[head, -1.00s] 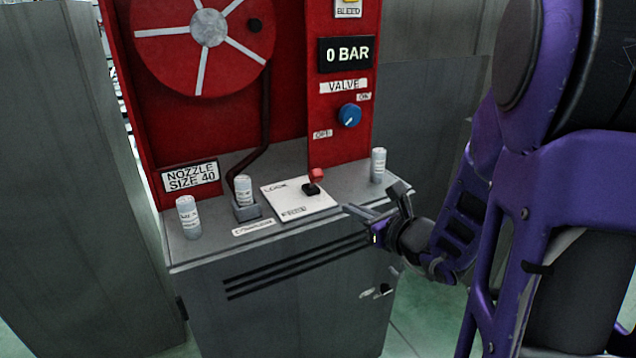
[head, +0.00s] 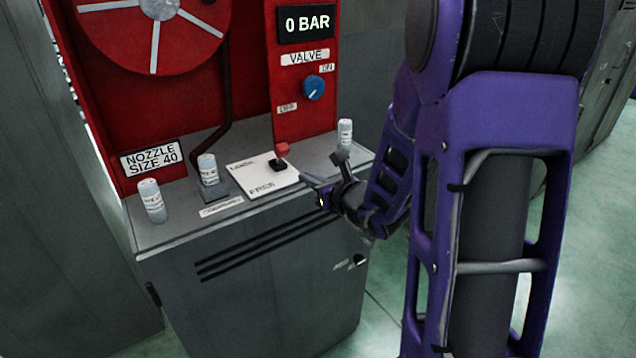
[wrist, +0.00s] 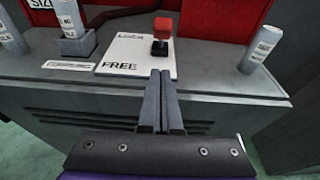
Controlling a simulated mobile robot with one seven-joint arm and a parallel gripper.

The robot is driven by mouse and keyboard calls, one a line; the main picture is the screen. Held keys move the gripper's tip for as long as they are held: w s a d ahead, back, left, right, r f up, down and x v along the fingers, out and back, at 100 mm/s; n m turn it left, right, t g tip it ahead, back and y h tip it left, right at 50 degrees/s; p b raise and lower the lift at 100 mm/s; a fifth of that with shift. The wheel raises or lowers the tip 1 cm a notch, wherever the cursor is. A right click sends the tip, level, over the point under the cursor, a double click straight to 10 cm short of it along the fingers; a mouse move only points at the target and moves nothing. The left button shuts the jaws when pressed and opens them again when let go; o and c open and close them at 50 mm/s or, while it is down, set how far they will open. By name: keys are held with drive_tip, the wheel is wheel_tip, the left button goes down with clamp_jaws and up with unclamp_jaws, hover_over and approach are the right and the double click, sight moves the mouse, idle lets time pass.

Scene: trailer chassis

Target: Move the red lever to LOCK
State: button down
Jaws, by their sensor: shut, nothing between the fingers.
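The red lever (head: 281,151) stands on a white plate (head: 262,184) on top of the grey cabinet. Its red knob sits on a dark base, near the plate's right side. The plate reads LOCK at its far edge and FREE at its near edge. The lever also shows in the wrist view (wrist: 163,30), at the far right of the plate (wrist: 140,68). My gripper (head: 318,172) is at the cabinet's front edge, right of and nearer than the lever. In the wrist view my gripper (wrist: 162,75) is shut and empty, its fingertips pointing at the lever, apart from it.
White cylinders stand on the cabinet top (head: 165,228): one at the left (head: 152,201), one in a grey holder (head: 208,169), one at the right (head: 345,133). Behind is a red panel with a blue valve knob (head: 313,88) and a 0 BAR display (head: 306,23).

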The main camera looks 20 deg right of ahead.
sight(284, 156)
drive_tip(key=x, duration=0.4)
drive_tip(key=shift+w+a+r, duration=0.2)
drive_tip(key=shift+w+r, duration=0.15)
drive_tip(key=shift+w, duration=0.15)
drive_tip(key=shift+w+a+r, duration=0.15)
drive_tip(key=shift+w+r, duration=0.25)
drive_tip(key=shift+w, duration=0.1)
drive_tip(key=shift+w+a+r, duration=0.15)
drive_tip(key=shift+w+r, duration=0.2)
drive_tip(key=shift+w, duration=0.25)
drive_tip(key=shift+r+p, duration=0.2)
drive_tip(key=shift+p, duration=0.4)
drive_tip(key=shift+w+g, duration=0.1)
drive_tip(key=shift+g, duration=0.2)
